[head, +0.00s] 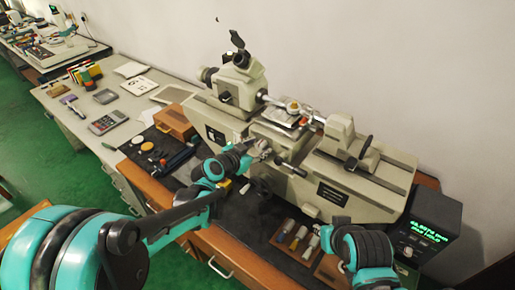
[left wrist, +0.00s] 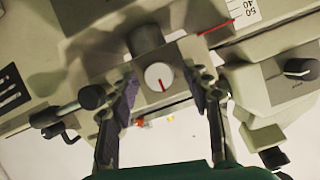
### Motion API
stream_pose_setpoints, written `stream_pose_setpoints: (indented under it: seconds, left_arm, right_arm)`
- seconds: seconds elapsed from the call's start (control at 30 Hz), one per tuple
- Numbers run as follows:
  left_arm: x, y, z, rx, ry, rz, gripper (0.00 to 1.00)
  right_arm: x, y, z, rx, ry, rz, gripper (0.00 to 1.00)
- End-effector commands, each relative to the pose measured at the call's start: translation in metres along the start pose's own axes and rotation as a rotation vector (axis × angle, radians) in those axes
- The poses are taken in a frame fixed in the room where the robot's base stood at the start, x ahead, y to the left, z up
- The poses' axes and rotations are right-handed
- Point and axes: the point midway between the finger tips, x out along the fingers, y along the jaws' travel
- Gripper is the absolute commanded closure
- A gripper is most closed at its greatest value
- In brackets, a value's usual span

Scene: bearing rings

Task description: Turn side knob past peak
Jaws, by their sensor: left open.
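A round white-faced knob (left wrist: 158,77) with a red line sits on a dark shaft on the measuring machine (head: 345,187). In the left wrist view it appears between the two fingertips of my left gripper (left wrist: 164,80). The fingers are open, with a visible gap on each side of the knob; I cannot tell how far ahead of the tips it is. In the head view my left gripper (head: 257,152) is at the machine's front, hiding the knob. A black knob (left wrist: 300,68) with a white line is at the right.
A display box (head: 425,237) with green digits stands right of the machine. Small blocks in a wooden tray (head: 292,245) lie in front. A wooden box (head: 174,121) and tools are left of the machine. A black lever (left wrist: 92,97) is near the left finger.

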Motion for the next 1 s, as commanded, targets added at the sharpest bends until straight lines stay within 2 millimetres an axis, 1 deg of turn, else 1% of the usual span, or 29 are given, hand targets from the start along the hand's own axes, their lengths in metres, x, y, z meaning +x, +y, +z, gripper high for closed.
stream_pose_setpoints:
  seconds: [0.17,0.27,0.3,0.37,0.73,0.87,1.0]
  left_arm:
    - [-0.0001,-0.0001,-0.0003,0.000,0.000,0.000,0.51]
    - [-0.0002,-0.0001,-0.0003,0.000,0.000,0.000,0.75]
    - [-0.0003,-0.0001,-0.0003,0.000,0.000,0.000,0.85]
    - [-0.0003,-0.0001,-0.0003,0.000,0.000,0.000,1.00]
    - [-0.0004,-0.0010,0.0002,-0.033,0.001,0.012,1.00]
    - [-0.0001,-0.0017,0.0004,-0.088,0.003,0.034,1.00]
    - [-0.0001,-0.0027,0.0013,-0.179,0.006,0.071,1.00]
  right_arm:
    - [-0.0002,0.0000,-0.0002,0.000,0.000,0.000,0.77]
    - [-0.0002,0.0000,-0.0002,0.000,0.000,0.000,0.77]
    - [-0.0002,0.0000,-0.0002,0.000,0.000,0.000,0.77]
    - [-0.0002,0.0000,-0.0002,0.000,0.000,0.000,0.77]
    - [0.0008,0.0000,0.0005,0.000,0.000,0.000,0.77]
    - [0.0023,0.0000,0.0016,0.000,0.000,0.000,0.77]
    - [0.0048,0.0000,0.0034,0.000,0.000,0.000,0.77]
